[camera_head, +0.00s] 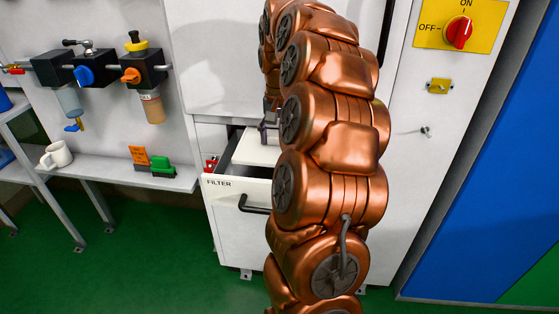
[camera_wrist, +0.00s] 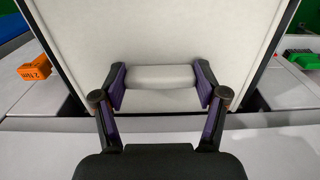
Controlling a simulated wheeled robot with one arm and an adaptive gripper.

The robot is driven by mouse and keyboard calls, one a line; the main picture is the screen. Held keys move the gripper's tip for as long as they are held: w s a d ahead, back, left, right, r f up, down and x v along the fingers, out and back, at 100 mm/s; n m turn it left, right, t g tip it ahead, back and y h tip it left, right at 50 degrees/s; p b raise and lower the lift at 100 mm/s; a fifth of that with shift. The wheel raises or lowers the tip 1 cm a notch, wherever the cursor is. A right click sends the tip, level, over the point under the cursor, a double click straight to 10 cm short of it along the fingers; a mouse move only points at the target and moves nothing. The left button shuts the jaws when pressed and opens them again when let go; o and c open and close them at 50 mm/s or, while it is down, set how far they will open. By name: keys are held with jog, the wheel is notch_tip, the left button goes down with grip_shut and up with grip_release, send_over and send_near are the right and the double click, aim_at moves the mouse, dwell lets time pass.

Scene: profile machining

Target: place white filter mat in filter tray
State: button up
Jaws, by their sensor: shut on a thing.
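The filter tray is an open drawer with a front panel marked FILTER (camera_head: 225,192) and a black handle, low in the white machine. The white filter mat (camera_head: 254,152) shows as a flat pale panel within the tray's opening, partly hidden by my arm. In the wrist view the mat (camera_wrist: 160,35) fills the middle, with a raised white grip block (camera_wrist: 160,77) on it. My gripper (camera_wrist: 160,84) is shut on that block, one finger on each side. My gripper (camera_head: 268,130) is mostly hidden in the head view. I cannot tell whether the mat touches the tray's floor.
Orange (camera_head: 139,157) and green (camera_head: 162,167) blocks and a white mug (camera_head: 57,155) stand on the shelf at left. Filter units (camera_head: 145,75) hang above it. A red rotary switch (camera_head: 459,33) is at upper right. Green floor is clear at lower left.

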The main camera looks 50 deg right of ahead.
aim_at(279, 146)
notch_tip(279, 146, down, 4)
jog(key=shift+f, duration=0.2)
jog(key=shift+w+d+f+p, duration=0.15)
jog(key=shift+f+p, duration=0.15)
jog(key=shift+f, duration=1.55)
jog(key=shift+f, duration=0.2)
jog(key=o, duration=1.3)
notch_tip(279, 146, up, 12)
jog(key=shift+f+b, duration=0.2)
jog(key=shift+b, duration=0.2)
jog(key=shift+r, duration=0.4)
